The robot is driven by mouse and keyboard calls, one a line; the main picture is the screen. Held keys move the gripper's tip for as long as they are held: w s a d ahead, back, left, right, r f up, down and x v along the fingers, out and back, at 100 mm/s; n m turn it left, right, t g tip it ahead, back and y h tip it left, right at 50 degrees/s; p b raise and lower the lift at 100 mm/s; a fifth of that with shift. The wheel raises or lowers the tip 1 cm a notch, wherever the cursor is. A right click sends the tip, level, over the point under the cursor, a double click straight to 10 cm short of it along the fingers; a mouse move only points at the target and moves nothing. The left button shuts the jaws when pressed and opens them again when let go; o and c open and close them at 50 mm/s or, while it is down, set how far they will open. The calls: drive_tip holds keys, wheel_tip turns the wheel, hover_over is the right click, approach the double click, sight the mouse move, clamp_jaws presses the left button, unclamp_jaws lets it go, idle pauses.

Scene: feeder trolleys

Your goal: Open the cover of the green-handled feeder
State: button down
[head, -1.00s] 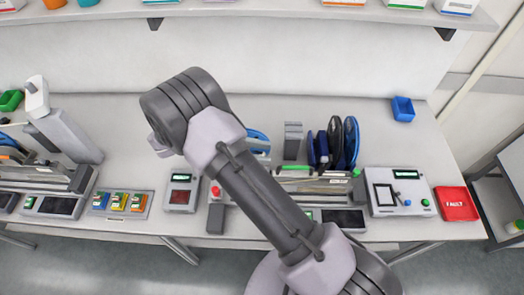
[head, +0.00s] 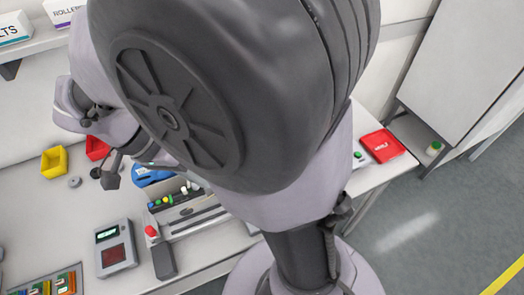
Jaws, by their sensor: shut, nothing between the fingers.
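My gripper (head: 110,178) is a small dark shape at the left of my arm, above the bench and beside a blue reel (head: 150,177). It is shut and empty. A grey feeder unit (head: 190,212) with small coloured knobs stands below and right of the reel. I cannot make out a green handle or its cover; my large arm link hides the middle and right of the bench. The gripper is apart from the feeder unit as far as I can tell.
Yellow (head: 55,161) and red (head: 97,148) bins stand at the back left. A box with a display (head: 115,247) and a grey device with a red button (head: 160,252) are in front. A red tray (head: 381,146) lies at the bench's right end.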

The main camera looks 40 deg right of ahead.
drive_tip(key=s+a+n+t+y+b, duration=0.3)
drive_tip(key=s+n+t+y+b, duration=0.1)
drive_tip(key=n+t+y, duration=0.1)
drive_tip(key=w+d+r+m+y+p, duration=0.15)
drive_tip(key=d+m+p, duration=0.25)
drive_tip(key=d, duration=0.4)
drive_tip(key=w+d+r+m+p, duration=0.2)
drive_tip(key=d+m+p, duration=0.1)
drive_tip(key=d, duration=0.4)
drive_tip(key=w+d+r+m+y+p, duration=0.15)
drive_tip(key=d+m+p, duration=0.25)
drive_tip(key=d, duration=0.4)
drive_tip(key=s+d+f+m+y+p, duration=0.1)
drive_tip(key=s+d+f+m+p, duration=0.2)
drive_tip(key=d, duration=0.5)
drive_tip(key=shift+m, duration=0.3)
drive_tip(key=b+x, duration=0.3)
drive_tip(key=x, duration=0.6)
drive_tip(key=shift+w+a+f+b, duration=0.25)
drive_tip(key=shift+f+b, duration=0.05)
drive_tip(key=a, duration=0.1)
drive_tip(key=w+a, duration=0.1)
drive_tip(key=a, duration=0.1)
drive_tip(key=shift+w+a+r, duration=0.15)
drive_tip(key=shift+a+r, duration=0.05)
drive_tip(key=shift+w+a+r, duration=0.1)
drive_tip(key=shift+a, duration=0.15)
